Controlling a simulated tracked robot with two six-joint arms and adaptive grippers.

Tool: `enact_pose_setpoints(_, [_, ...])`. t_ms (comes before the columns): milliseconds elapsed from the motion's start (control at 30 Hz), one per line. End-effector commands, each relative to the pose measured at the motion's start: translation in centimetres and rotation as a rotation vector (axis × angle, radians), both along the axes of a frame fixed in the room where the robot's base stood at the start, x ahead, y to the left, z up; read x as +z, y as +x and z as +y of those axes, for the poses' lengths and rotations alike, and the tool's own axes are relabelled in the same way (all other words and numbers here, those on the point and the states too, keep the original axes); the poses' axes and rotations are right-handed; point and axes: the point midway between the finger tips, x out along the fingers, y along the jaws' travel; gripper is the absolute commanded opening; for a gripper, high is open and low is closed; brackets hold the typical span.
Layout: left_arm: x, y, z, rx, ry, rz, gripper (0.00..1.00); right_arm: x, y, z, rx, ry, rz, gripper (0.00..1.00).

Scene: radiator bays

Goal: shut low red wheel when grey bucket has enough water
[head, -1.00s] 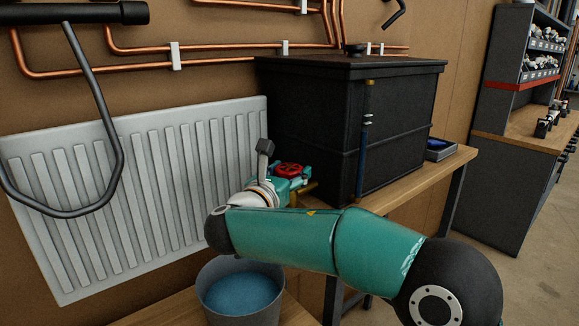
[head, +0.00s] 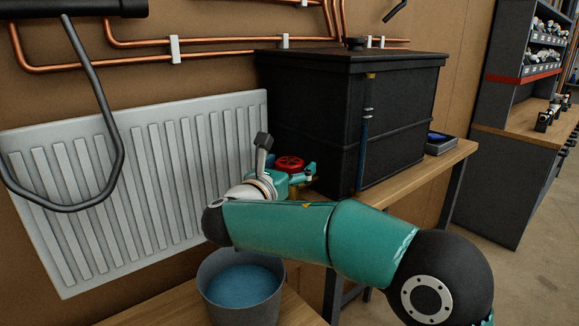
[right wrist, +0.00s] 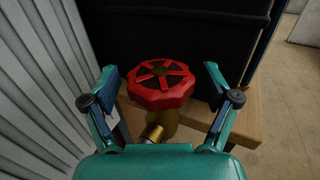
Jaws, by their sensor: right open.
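The red wheel (head: 289,163) sits on a brass valve in front of the black tank; it also shows in the right wrist view (right wrist: 161,85). My right gripper (right wrist: 165,84) is open, one finger on each side of the wheel, with gaps visible between fingers and rim. In the head view this gripper (head: 290,177) is partly hidden by its own wrist. The grey bucket (head: 241,313) stands below, partly behind my right arm. Blue water (head: 242,287) in it lies below the rim. No stream shows, and the outlet is hidden. My left gripper is not in view.
A white radiator (head: 150,190) stands on the left against the wall. The black tank (head: 310,120) rests on a wooden bench (head: 452,158) with a small tray (head: 440,146) beside it. Copper pipes (head: 230,42) run above. Open floor lies at right.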

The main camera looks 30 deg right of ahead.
Motion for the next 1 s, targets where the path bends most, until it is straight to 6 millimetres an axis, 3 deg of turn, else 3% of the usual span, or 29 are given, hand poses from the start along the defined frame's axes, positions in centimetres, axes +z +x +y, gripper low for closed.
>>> enact_pose_setpoints(267, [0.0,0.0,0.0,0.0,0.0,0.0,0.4,0.0,-1.3,2.4,0.005,0.0,0.0,0.87])
enact_pose_setpoints(700, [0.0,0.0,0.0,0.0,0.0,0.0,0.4,-0.1,-5.3,9.3,0.004,0.001,0.001,0.87])
enact_pose_setpoints(1000, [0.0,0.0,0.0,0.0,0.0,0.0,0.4,-0.1,-6.1,10.3,0.0,0.0,0.001,0.87])
